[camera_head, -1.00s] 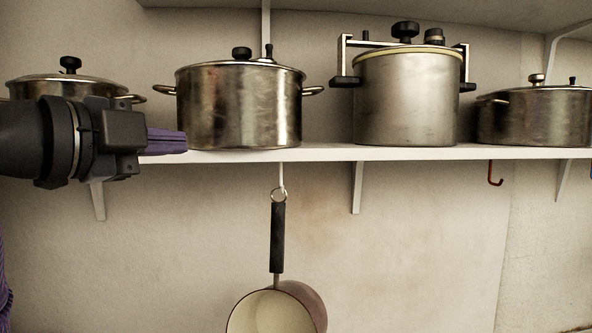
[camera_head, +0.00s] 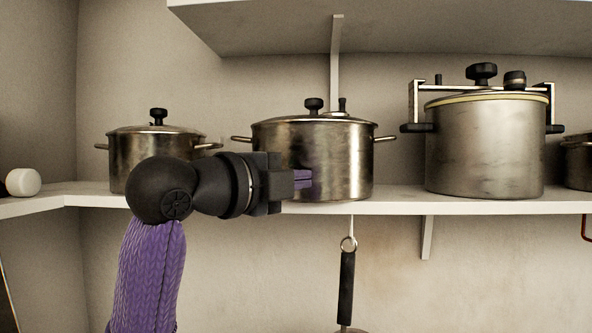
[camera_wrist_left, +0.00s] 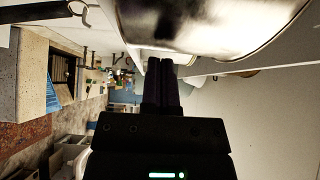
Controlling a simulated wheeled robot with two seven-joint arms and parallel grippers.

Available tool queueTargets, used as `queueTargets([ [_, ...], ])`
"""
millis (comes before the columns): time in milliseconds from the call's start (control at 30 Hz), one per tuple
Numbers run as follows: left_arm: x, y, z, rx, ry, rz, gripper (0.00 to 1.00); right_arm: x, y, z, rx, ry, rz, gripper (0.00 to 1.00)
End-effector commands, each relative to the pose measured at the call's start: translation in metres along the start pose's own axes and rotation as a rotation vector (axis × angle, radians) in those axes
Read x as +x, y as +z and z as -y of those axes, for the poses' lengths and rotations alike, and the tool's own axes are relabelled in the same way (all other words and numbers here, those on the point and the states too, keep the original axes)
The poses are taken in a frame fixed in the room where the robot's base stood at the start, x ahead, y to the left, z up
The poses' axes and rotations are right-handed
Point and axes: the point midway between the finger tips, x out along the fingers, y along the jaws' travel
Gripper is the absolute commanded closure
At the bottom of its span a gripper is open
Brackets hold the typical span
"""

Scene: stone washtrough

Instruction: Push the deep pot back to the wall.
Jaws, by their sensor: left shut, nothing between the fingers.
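A deep lidded steel pot (camera_head: 340,150) with two side handles and a black lid knob stands upright on the white shelf (camera_head: 400,207), between a smaller pot and a tall pressure cooker. My left gripper (camera_head: 303,179) reaches in from the left and covers the pot's lower left front. Its purple fingers are shut with nothing between them. I cannot tell whether they touch the pot. In the left wrist view the shut fingers (camera_wrist_left: 160,75) lie just below a large shiny pot side (camera_wrist_left: 215,25). My right gripper is not in view.
A smaller lidded pot (camera_head: 155,148) stands at left, partly behind my left arm. The pressure cooker (camera_head: 485,145) stands at right with a gap between. A pan with a black handle (camera_head: 346,285) hangs below the shelf. An upper shelf (camera_head: 400,25) is overhead.

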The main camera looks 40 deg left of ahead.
Motion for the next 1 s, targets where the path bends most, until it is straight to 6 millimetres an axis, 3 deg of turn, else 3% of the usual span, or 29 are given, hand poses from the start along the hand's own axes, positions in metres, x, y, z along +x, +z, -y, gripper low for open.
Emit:
queueTargets([
  [367,0.003,0.003,0.0,-0.001,0.0,0.001,1.0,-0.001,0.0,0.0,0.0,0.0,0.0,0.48],
  [700,0.041,0.042,0.003,-0.004,0.003,0.002,1.0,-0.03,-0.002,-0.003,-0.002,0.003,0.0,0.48],
  [1000,0.046,0.047,-0.001,-0.002,0.0,0.001,1.0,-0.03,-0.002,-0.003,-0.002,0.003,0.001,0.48],
])
